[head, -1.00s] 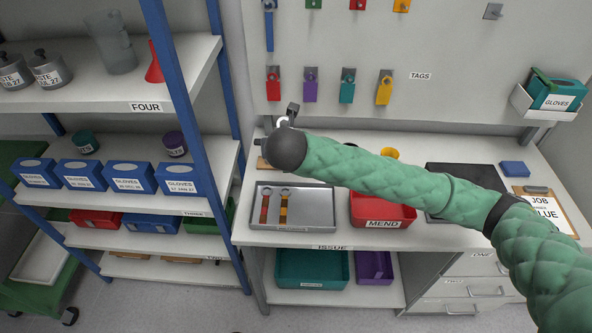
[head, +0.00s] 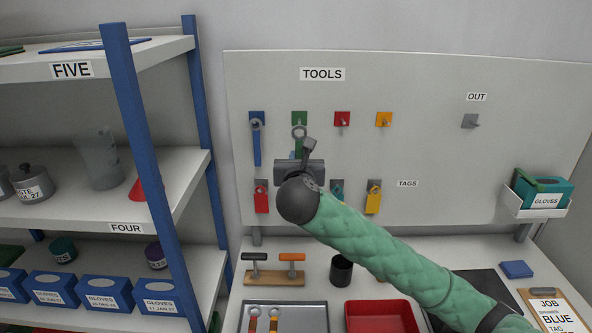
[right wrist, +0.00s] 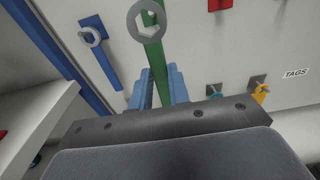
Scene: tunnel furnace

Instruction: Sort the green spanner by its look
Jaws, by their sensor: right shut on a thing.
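The green spanner (head: 298,145) is upright in front of the tool board (head: 430,140), its grey ring end up, just below the green hook plate (head: 299,117). My right gripper (head: 300,163) is shut on its green shaft. In the right wrist view the shaft (right wrist: 154,55) runs between the blue fingers (right wrist: 161,88), and the ring overlaps the green plate; I cannot tell whether the ring is around the peg. My left gripper is not in view.
A blue spanner (head: 256,142) hangs to the left; the red (head: 342,118) and yellow (head: 383,119) hook plates hold no spanner. Coloured tags hang below, partly hidden by my gripper. A metal tray (head: 290,318) and red bin (head: 381,316) are on the bench. A shelf post (head: 195,110) stands left.

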